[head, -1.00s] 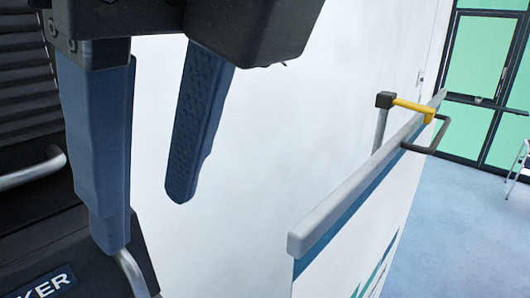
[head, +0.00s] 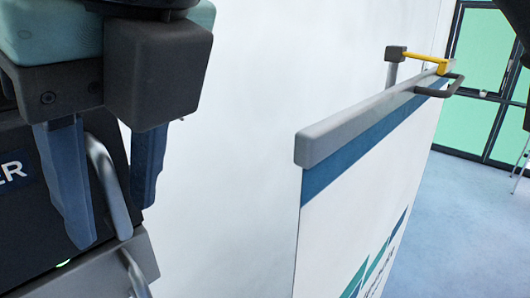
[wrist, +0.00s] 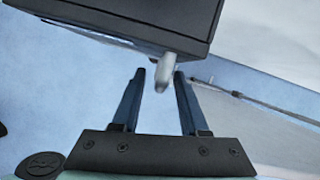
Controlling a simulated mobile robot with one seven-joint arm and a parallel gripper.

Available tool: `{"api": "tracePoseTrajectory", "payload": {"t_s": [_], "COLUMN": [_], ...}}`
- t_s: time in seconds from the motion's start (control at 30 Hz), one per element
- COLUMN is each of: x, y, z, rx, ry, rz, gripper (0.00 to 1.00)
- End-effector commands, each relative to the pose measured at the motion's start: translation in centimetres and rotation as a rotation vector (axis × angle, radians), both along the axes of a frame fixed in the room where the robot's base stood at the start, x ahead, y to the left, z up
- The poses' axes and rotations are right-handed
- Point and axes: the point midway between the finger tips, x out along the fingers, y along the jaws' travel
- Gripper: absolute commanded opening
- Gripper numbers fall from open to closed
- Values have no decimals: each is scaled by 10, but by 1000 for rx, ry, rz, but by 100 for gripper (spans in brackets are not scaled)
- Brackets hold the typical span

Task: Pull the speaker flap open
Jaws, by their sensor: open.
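The speaker flap is a dark panel at the left of the head view, with a label (head: 14,170) of which only "ER" shows. A grey metal bar handle (head: 108,185) stands out from it. My gripper (head: 112,225) is open with its blue fingers pointing down, one on each side of the handle in this view. In the wrist view the handle's rounded end (wrist: 163,75) shows between the fingertips, with gaps on both sides. The dark box (wrist: 170,22) fills the top there. The flap looks shut; my gripper hides part of it.
A second grey handle (head: 135,275) sits lower, on the panel below. A white wall panel with a grey rail (head: 370,118) stands to the right. A yellow bar (head: 425,63) and a dark loop handle are at its far end. Blue floor (head: 460,210) is clear at the right.

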Motion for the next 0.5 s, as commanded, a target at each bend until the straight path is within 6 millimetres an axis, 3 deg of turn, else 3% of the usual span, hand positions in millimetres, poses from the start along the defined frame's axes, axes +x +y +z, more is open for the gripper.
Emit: {"api": "tracePoseTrajectory", "payload": {"t_s": [0.2,0.43,0.5], "x": [0,0,0], "y": [0,0,0], "z": [0,0,0], "rx": [0,0,0], "ry": [0,0,0], "rz": [0,0,0], "gripper": [44,2,0]}}
